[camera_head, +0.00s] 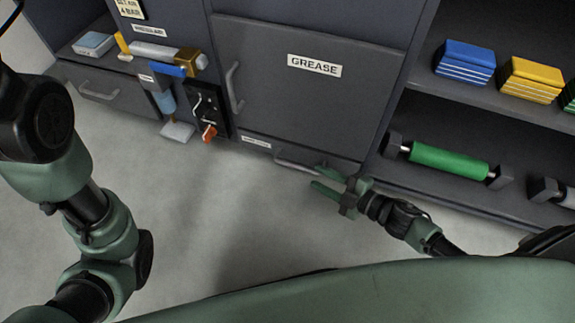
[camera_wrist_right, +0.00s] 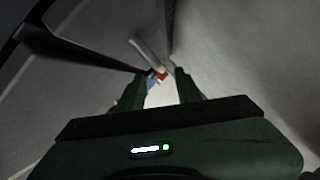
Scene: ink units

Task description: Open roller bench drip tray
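A low dark grey drawer front (camera_head: 345,167) with a small white label (camera_head: 256,142) sits under the GREASE door; I take it for the drip tray, but its label is too small to read. It looks shut. A grey bar handle (camera_head: 290,162) runs along its front. My right gripper (camera_head: 318,178) is at the right end of this handle, its two green fingers apart. Its fingers also show apart in the right wrist view (camera_wrist_right: 157,88). I cannot tell whether the handle lies between them. My left arm shows at the left, its gripper out of view.
The GREASE door (camera_head: 310,95) above is shut, with an upright handle (camera_head: 235,88). A black panel with an orange-handled tool (camera_head: 209,132) hangs left of it. A green roller (camera_head: 448,160) lies on the right shelf. Another drawer (camera_head: 105,92) is far left. The floor in front is clear.

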